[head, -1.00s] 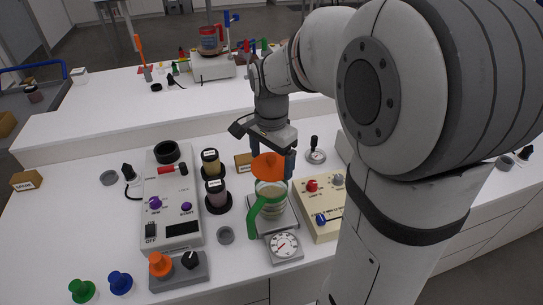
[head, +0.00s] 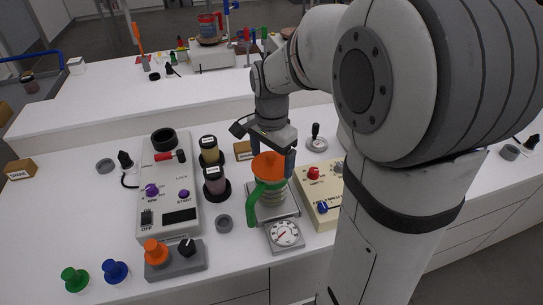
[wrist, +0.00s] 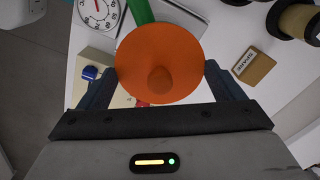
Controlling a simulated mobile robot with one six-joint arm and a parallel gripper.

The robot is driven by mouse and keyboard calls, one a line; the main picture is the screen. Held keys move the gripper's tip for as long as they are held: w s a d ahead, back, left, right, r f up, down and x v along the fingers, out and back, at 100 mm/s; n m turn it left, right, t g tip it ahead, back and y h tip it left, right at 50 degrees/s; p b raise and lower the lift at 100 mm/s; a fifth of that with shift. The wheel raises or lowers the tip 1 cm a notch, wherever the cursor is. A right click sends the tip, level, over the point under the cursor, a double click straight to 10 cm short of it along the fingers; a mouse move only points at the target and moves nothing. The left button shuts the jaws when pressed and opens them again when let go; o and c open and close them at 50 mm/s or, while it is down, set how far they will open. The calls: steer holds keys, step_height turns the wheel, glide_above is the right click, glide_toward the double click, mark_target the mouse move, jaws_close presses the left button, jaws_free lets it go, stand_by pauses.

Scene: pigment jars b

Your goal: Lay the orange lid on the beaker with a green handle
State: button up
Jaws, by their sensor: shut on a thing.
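The orange lid (head: 268,165) is at the mouth of the beaker with a green handle (head: 274,191). In the wrist view the lid (wrist: 160,62) fills the space between the fingers, its round knob toward the camera. My gripper (head: 273,150) is shut on the lid, directly above the beaker. The green handle (head: 254,203) is on the near left side of the beaker. The beaker stands upright on a grey plate (head: 291,211). The lid hides the beaker's rim, so I cannot tell whether it rests fully on it.
A dial gauge (head: 284,235) stands in front of the beaker. A cream control box (head: 318,207) is close on the right. Two dark-based jars (head: 215,182) stand to the left, beside a white control unit (head: 168,200). A small orange-brown block (head: 242,150) lies behind.

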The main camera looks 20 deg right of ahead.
mark_target(271, 156)
steer(key=shift+f+b, duration=0.55)
steer(key=shift+f, duration=0.25)
steer(key=o, duration=0.7)
steer(key=shift+o, duration=0.2)
steer(key=shift+r, duration=0.1)
steer(key=shift+r+p, duration=2.35)
steer(key=shift+r, duration=0.6)
steer(key=s+r+n+t, duration=0.3)
steer(key=s+n, duration=0.9)
steer(key=s, duration=0.2)
steer(key=shift+s, duration=0.3)
